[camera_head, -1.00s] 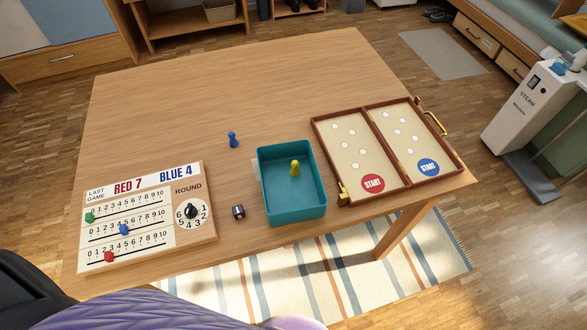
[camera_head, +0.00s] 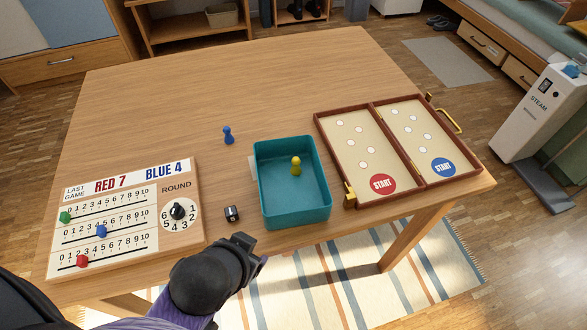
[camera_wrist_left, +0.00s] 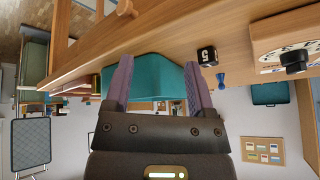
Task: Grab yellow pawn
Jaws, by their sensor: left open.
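The yellow pawn (camera_head: 296,166) stands upright inside the open teal box (camera_head: 320,212), near the middle of its floor. My left gripper (camera_head: 257,258) is at the table's front edge, in front of and slightly left of the box, apart from the pawn. In the left wrist view the left gripper (camera_wrist_left: 157,66) is open and empty, with the outside of the teal box (camera_wrist_left: 150,84) showing between its fingers. The pawn is hidden from that view by the box wall. My right gripper is not in view.
A scoreboard (camera_head: 120,250) fills the table's left front. An open wooden game case (camera_head: 410,180) is close on the right. The table's back is clear.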

